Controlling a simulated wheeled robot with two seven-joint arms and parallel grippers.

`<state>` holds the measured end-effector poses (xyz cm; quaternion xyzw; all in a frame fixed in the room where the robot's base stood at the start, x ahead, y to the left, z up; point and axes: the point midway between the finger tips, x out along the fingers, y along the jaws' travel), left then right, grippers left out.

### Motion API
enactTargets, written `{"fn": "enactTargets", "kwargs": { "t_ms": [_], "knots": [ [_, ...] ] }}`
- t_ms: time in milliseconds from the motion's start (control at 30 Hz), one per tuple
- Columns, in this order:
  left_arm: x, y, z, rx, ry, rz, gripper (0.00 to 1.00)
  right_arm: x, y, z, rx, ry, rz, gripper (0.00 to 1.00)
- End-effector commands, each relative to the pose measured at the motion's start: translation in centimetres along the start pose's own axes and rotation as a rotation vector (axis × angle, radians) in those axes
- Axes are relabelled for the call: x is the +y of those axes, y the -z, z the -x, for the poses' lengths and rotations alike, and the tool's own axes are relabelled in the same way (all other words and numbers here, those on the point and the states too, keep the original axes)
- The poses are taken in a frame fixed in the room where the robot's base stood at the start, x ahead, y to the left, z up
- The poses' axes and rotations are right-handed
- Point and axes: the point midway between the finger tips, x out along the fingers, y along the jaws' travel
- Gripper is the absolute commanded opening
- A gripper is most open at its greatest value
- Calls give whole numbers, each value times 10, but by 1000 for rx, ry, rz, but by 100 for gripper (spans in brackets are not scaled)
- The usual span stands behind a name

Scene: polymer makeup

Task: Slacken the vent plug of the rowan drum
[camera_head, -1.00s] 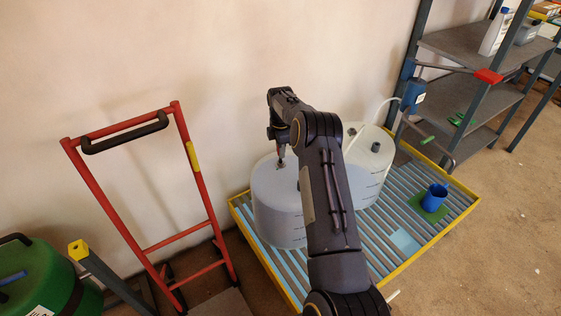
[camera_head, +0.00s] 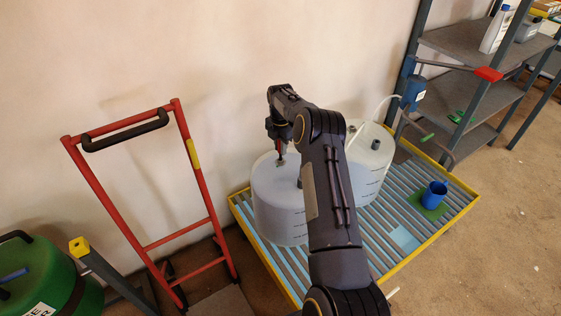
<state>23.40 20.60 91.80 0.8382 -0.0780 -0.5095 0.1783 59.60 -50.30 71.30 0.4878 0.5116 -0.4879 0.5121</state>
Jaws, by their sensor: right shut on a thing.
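Two white drums stand on the slatted tray (camera_head: 262,252) with the yellow rim. The nearer drum (camera_head: 278,212) is on the left, partly behind my right arm. The other drum (camera_head: 372,170) stands behind it to the right, with a dark cap on top. No name can be read on either. My right gripper (camera_head: 280,159) points down at the top of the nearer drum and is shut on a small fitting there, seemingly the vent plug, mostly hidden by the fingers. My left gripper is not in view.
A red hand truck (camera_head: 196,172) and a green drum (camera_head: 50,275) stand left. A blue device (camera_head: 413,94) with a pale hose and a red-ended lever (camera_head: 487,74) is by the grey shelving (camera_head: 470,45). A blue cup (camera_head: 434,196) sits on a green mat (camera_head: 421,208).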

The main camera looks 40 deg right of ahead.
Motion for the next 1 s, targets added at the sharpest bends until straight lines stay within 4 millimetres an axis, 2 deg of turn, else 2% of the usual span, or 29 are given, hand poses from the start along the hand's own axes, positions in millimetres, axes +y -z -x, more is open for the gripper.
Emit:
{"fn": "enactTargets", "kwargs": {
  "t_ms": [233,267,433,767,1000],
  "knots": [
    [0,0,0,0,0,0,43,-1,0,-2,1,3,-1,0],
    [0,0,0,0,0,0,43,-1,0,-2,1,3,-1,23],
    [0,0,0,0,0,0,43,0,0,-1,1,2,-1,45],
    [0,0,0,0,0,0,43,0,0,4,0,0,-2,45],
    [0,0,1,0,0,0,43,1,0,43,-1,-2,-1,45]
  ]
}}
